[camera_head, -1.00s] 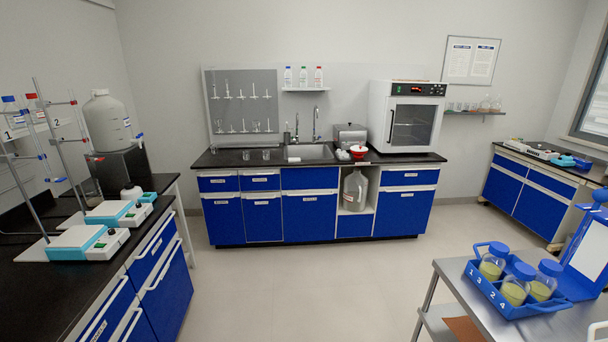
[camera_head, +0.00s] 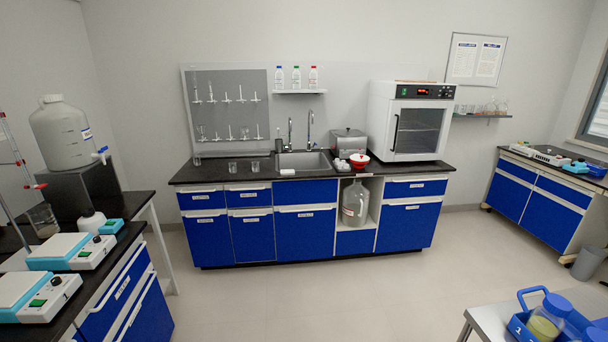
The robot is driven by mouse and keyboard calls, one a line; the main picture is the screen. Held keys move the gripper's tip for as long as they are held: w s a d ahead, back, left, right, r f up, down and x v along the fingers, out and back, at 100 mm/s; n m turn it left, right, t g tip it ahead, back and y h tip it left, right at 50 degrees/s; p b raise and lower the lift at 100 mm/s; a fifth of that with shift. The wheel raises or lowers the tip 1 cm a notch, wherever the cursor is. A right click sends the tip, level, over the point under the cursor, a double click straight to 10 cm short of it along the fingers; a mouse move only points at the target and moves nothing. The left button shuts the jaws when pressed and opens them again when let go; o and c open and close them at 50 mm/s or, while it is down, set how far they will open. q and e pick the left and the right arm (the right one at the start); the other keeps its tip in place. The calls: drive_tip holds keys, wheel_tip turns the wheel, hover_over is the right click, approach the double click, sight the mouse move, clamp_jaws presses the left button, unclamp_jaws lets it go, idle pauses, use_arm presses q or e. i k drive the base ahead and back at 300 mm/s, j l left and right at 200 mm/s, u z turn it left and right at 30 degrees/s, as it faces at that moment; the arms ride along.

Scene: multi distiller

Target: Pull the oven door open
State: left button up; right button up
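The oven (camera_head: 408,120) is a white box with a dark control strip and red display on top. It stands on the right end of the black counter against the back wall. Its door (camera_head: 419,130) has a dark glass window and looks shut. The dark vertical handle (camera_head: 395,130) is on the door's left side. Neither of my grippers is in view.
Blue cabinets (camera_head: 305,233) stand under the counter, with clear floor (camera_head: 300,300) before them. A left bench holds stirrers (camera_head: 72,252) and a large jug (camera_head: 62,130). A metal table (camera_head: 487,318) with a blue bottle carrier (camera_head: 520,325) is at lower right.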

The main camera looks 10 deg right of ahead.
sight(417, 130)
drive_tip(key=i, duration=0.75)
drive_tip(key=i+z, duration=0.35)
drive_tip(key=i, duration=0.45)
drive_tip(key=i+l+z, duration=0.1)
drive_tip(key=i+z, duration=0.3)
drive_tip(key=i, duration=0.45)
drive_tip(key=i+l+u, duration=0.1)
drive_tip(key=i+l, duration=0.75)
drive_tip(key=l, duration=0.2)
